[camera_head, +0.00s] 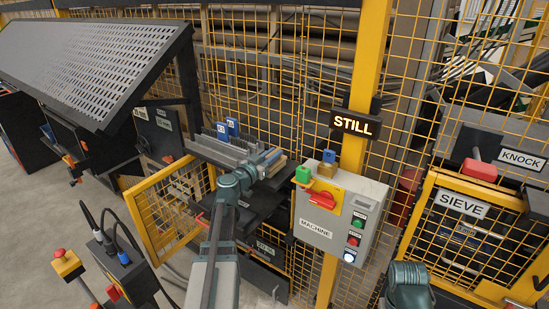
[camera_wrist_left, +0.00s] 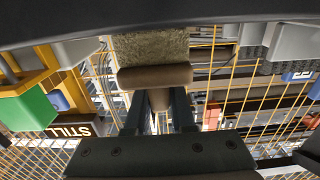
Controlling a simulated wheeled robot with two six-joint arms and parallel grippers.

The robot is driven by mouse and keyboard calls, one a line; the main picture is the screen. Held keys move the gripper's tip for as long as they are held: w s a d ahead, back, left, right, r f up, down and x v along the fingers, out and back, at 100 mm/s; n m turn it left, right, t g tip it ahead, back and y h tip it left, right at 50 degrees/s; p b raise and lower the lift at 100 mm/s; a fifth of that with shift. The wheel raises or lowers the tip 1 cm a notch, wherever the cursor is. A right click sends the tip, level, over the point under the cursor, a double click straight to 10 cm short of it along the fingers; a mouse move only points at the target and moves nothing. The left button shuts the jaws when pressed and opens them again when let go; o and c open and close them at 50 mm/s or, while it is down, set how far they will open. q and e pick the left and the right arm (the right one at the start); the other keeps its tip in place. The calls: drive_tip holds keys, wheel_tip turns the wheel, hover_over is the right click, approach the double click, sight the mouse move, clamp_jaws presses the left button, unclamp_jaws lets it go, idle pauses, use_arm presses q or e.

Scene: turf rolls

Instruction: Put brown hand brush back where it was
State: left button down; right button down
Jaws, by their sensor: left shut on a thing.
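My left gripper (camera_head: 262,168) is over the dark shelf by the fence, left of the machine box. In the left wrist view its two dark fingers (camera_wrist_left: 158,95) reach up to the brown hand brush (camera_wrist_left: 155,76). The brush shows a rounded brown back, with a rough olive-tan bristle face (camera_wrist_left: 150,45) beyond it. The gripper is shut on the brush, though the fingers hide part of the grip. In the head view a small tan part of the brush (camera_head: 276,166) shows beside the gripper. My right gripper is out of view; only part of my right arm shows at the bottom right.
A grey machine box (camera_head: 338,215) with a red switch and a green block stands close right of the gripper. Grey plates with blue tags (camera_head: 228,131) stand on the shelf to the left. An open yellow mesh gate (camera_head: 170,210) is at left. Yellow fence mesh rises behind.

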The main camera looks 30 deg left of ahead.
use_arm(q)
drive_tip(key=shift+f, duration=0.15)
drive_tip(key=c, duration=0.8)
unclamp_jaws()
drive_tip(key=shift+o, duration=0.2)
drive_tip(key=shift+r, duration=0.3)
drive_tip(key=s, duration=1.2)
drive_tip(key=shift+a+f, duration=0.15)
drive_tip(key=shift+a, duration=0.3)
drive_tip(key=shift+s, duration=0.1)
